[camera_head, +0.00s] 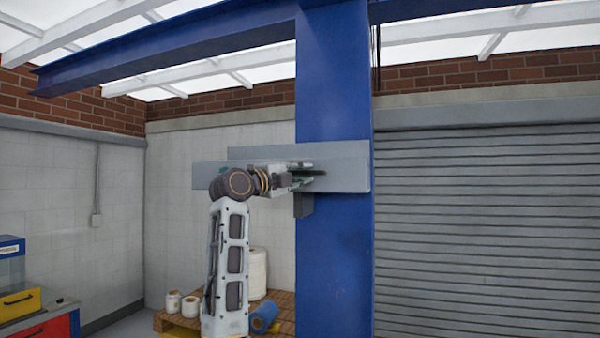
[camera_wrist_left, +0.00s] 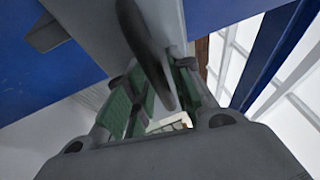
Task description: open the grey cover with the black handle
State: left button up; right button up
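The grey cover (camera_head: 345,165) is a long horizontal panel across the front of a blue column, at mid-height. Its black handle (camera_wrist_left: 147,55) is a dark elongated bar in the left wrist view, with the cover's grey face (camera_wrist_left: 168,18) behind it. My left gripper (camera_head: 304,174) is at the cover's front, its arm rising from below. In the left wrist view its green-padded fingers (camera_wrist_left: 158,88) stand apart, one on each side of the handle. I cannot tell whether either pad touches it. My right gripper is not in view.
The blue column (camera_head: 335,255) stands directly behind the cover. A small dark grey block (camera_head: 303,206) sits under it. White rolls (camera_head: 258,272) and a blue roll (camera_head: 264,317) rest on a wooden pallet low down. A grey shutter (camera_head: 490,230) fills the right.

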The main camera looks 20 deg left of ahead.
pick_arm(q)
grip_shut()
jog(key=shift+f, duration=0.15)
dwell(0.4)
